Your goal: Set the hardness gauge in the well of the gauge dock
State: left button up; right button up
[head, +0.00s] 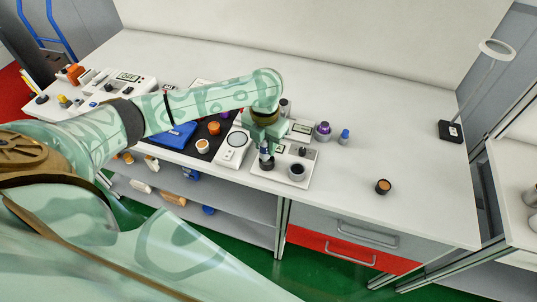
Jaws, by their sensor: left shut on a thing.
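My left gripper (265,138) points down near the middle of the table and is shut on a small dark upright thing, taken to be the hardness gauge (266,154). The gauge is over the left part of a white plate-like unit, taken to be the gauge dock (308,166). A dark ring-shaped cup stands on the dock's right front, with a small dark knob behind it. I cannot tell whether the gauge's lower end touches the dock or hangs just above it. The gripper hides its upper part. My right gripper is out of view.
A white device with a round dial (236,139) stands close left of the dock. A purple-topped item (323,129) and a blue one (344,136) stand to the right. An orange-topped dark jar (383,186) sits near the front edge. The table's right side is mostly clear.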

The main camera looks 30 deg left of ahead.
aim_at(267, 151)
pick_arm(q)
jog(key=shift+w+a+f+b, duration=0.15)
jog(key=shift+w+f+b, duration=0.05)
jog(key=shift+w+f, duration=0.35)
jog(key=shift+w+a+f+b, duration=0.2)
jog(key=shift+w+f, duration=0.25)
jog(key=shift+f, duration=0.2)
notch_tip(267, 151, down, 3)
jog(key=shift+w+f+b, duration=0.1)
jog(key=shift+f+b, duration=0.1)
jog(key=shift+b, duration=0.5)
jog(key=shift+r, duration=0.1)
jog(key=o, duration=1.1)
notch_tip(267, 151, up, 12)
jog(key=p, duration=0.4)
